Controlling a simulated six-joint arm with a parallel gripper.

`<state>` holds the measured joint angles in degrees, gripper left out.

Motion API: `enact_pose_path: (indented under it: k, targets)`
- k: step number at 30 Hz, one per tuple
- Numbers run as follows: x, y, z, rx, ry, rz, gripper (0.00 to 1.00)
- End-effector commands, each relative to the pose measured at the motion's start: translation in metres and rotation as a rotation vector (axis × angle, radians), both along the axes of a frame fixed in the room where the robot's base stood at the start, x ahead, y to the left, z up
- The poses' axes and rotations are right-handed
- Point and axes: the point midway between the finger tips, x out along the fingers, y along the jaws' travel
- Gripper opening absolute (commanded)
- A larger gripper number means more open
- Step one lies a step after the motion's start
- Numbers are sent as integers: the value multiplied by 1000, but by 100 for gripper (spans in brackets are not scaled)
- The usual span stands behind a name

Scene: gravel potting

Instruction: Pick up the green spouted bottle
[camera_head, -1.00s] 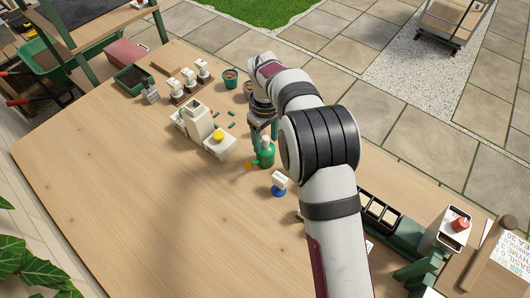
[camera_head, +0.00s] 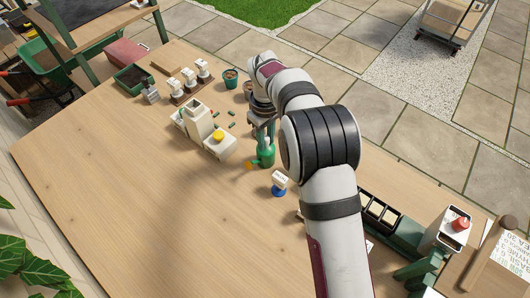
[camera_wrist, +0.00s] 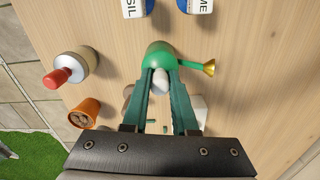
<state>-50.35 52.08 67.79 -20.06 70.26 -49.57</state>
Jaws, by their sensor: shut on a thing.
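The green spouted bottle (camera_head: 266,156) stands upright on the wooden table, just below my gripper (camera_head: 264,138). Its spout points left and ends in an orange-yellow tip (camera_head: 249,166). In the wrist view the bottle (camera_wrist: 157,52) has its brass-coloured spout end (camera_wrist: 208,68) to the right. The two green fingers of my gripper (camera_wrist: 160,75) are shut on the upper part of the bottle, one on either side of its pale top (camera_wrist: 160,82). The exact contact is partly hidden by the fingers.
A blue-based white label stand (camera_head: 279,183) is close in front of the bottle. A pale unit with a yellow knob (camera_head: 219,139) stands to the left. In the wrist view a red-knobbed container (camera_wrist: 72,68) and a terracotta pot (camera_wrist: 87,112) are at left. The front-left table is clear.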

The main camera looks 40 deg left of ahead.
Motion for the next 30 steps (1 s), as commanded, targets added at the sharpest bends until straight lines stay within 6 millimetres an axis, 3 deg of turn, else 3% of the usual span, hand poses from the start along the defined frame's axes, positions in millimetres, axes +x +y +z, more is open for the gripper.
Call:
enact_pose_path:
  k: [27,30]
  targets:
    - [0,0,1,1,0,0,0]
    - [1,1,12,4,-3,0,0]
